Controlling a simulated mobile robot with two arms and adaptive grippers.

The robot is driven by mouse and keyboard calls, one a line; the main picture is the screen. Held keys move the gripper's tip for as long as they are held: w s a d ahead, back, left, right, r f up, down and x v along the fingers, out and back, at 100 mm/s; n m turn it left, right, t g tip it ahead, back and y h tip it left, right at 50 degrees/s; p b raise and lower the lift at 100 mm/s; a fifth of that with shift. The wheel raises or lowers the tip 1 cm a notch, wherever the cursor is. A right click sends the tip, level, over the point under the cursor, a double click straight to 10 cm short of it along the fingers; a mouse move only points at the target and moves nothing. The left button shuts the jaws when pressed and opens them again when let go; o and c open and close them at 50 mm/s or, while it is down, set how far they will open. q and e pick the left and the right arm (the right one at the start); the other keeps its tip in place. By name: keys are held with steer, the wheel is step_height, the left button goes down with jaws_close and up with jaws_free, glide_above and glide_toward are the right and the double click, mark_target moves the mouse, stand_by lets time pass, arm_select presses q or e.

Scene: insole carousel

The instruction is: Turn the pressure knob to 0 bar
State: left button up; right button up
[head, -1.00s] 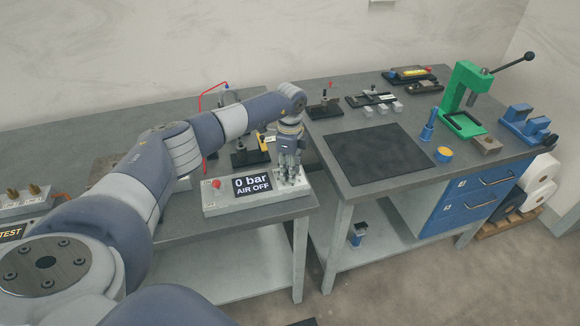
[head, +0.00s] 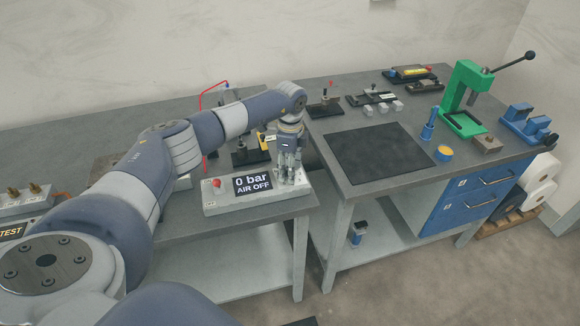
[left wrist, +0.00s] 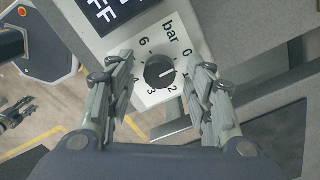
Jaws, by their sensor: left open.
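The black round pressure knob (left wrist: 159,72) sits on a white dial plate (left wrist: 178,28) marked "bar" with numbers around it. A light mark on the knob points to the right in the left wrist view, roughly towards the 1 and 2 side; the exact value is hard to read. My left gripper (left wrist: 162,68) is open, one finger on each side of the knob with gaps visible. In the head view my left gripper (head: 289,180) points down at the right end of the grey control box (head: 225,206) and hides the knob. The display (head: 252,184) reads "0 bar AIR OFF".
A red button (head: 216,183) is left of the display. A black mat (head: 378,153) lies on the right-hand table, with a green press (head: 466,95) behind it. A yellow-and-black device (head: 265,141) stands behind my left gripper.

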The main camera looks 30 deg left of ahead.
arm_select(q)
step_height(320, 180, up, 12)
stand_by(0.4)
steer(key=shift+f, duration=0.1)
stand_by(0.3)
